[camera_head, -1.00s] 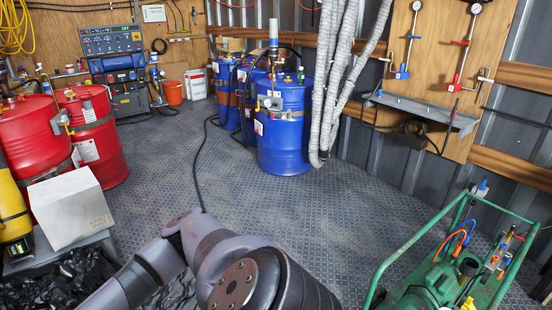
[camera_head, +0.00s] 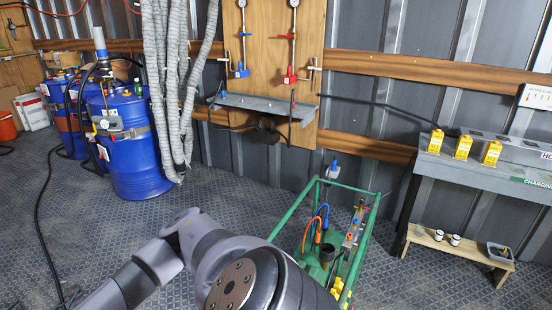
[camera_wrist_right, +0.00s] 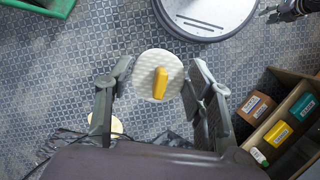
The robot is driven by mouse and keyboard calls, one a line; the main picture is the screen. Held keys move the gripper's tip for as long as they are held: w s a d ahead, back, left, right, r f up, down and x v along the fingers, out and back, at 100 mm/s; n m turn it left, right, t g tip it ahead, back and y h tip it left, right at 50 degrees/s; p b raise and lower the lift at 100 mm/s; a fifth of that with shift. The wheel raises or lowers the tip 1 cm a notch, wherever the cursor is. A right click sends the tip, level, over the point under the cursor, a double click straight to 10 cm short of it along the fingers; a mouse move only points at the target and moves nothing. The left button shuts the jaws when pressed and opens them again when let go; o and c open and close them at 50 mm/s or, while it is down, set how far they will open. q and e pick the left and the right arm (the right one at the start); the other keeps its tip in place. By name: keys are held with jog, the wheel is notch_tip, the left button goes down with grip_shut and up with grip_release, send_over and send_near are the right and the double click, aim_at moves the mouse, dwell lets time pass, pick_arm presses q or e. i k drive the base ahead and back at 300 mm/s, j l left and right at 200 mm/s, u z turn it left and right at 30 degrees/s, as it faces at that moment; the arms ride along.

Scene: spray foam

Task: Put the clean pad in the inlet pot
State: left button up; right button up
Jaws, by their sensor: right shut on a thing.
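A white round pad with a yellow grip block (camera_wrist_right: 159,84) is in the right wrist view, between the fingers of my right gripper (camera_wrist_right: 155,82). The gripper is shut on it, with the pad held above the floor. A dark open-topped pot (camera_head: 327,253) stands on the green-framed machine (camera_head: 309,262) in the head view; I cannot tell for sure that it is the inlet pot. Its inside is not clear. A dark jointed part (camera_wrist_right: 290,8), perhaps my left gripper, is cut off at the wrist view's top right; its jaws cannot be read.
A cream round object (camera_wrist_right: 117,126) shows partly behind a right finger. A wooden box (camera_wrist_right: 272,125) with coloured packs is at the wrist view's right. Blue drums (camera_head: 135,150) stand at the left. A grey bench (camera_head: 480,170) with a low shelf stands at the right.

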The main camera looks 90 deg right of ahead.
aim_at(327, 255)
jog(key=k+l, duration=0.2)
jog(key=k+l+z, duration=0.1)
jog(key=k+l, duration=0.15)
jog(key=l, duration=0.2)
jog(key=k+l, duration=0.2)
jog(key=l, duration=0.15)
jog(key=k+l+z, duration=0.1)
jog(key=k+l, duration=0.3)
jog(key=l, duration=0.3)
jog(key=k+l+z, duration=0.1)
jog(key=l, duration=0.25)
jog(key=k+l, duration=0.25)
jog(key=l+z, duration=0.05)
jog(key=l, duration=0.05)
